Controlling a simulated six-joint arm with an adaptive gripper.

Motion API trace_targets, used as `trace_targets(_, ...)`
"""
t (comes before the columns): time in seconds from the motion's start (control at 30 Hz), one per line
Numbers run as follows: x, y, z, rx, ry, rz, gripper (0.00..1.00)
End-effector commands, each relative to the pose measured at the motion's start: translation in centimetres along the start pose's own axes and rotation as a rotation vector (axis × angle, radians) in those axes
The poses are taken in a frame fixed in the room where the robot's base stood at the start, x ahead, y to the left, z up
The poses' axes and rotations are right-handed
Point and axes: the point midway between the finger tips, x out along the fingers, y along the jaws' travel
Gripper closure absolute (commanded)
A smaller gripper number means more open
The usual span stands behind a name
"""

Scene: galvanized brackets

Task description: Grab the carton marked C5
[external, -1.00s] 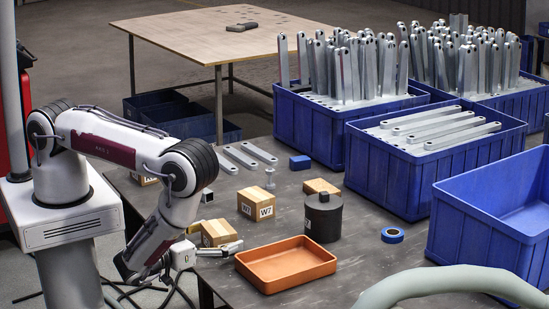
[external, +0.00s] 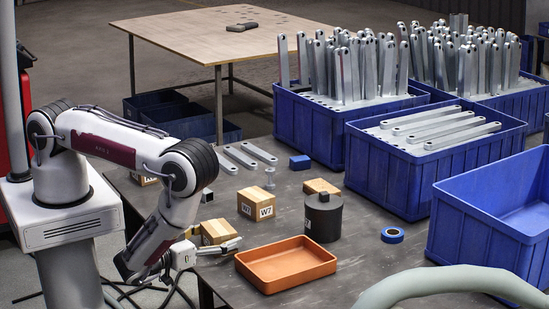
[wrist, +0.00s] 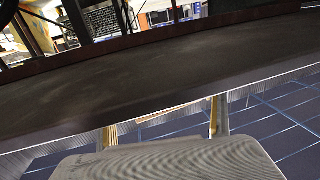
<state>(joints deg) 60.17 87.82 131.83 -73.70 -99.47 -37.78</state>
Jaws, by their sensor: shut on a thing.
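My gripper (external: 222,244) is low at the near left edge of the dark table, reaching in from the left. It is shut on a small tan carton (external: 214,231) with a pale tape strip; one finger runs along its near side. No mark on this carton can be read from here. The wrist view shows mainly a dark band and a grey surface, with narrow brownish strips, and no readable mark. A carton marked W7 (external: 251,203) stands behind and to the right. No C5 mark is readable in any view.
An orange tray (external: 285,283) lies just right of my gripper. A black canister (external: 322,220), blue tape roll (external: 392,235) and another carton (external: 318,186) stand farther right. Blue bins (external: 440,185) of metal brackets line the back right. One carton (external: 143,179) is partly behind my arm.

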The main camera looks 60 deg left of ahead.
Motion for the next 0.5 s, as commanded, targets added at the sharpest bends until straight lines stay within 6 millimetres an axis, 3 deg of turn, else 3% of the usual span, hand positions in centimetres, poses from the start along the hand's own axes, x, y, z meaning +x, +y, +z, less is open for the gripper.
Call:
trace_targets(0.27, 0.0, 0.0, -0.8, 0.000, 0.001, 0.000, 0.56)
trace_targets(0.5, -0.1, 0.0, -2.8, -0.001, 0.001, 0.000, 0.56)
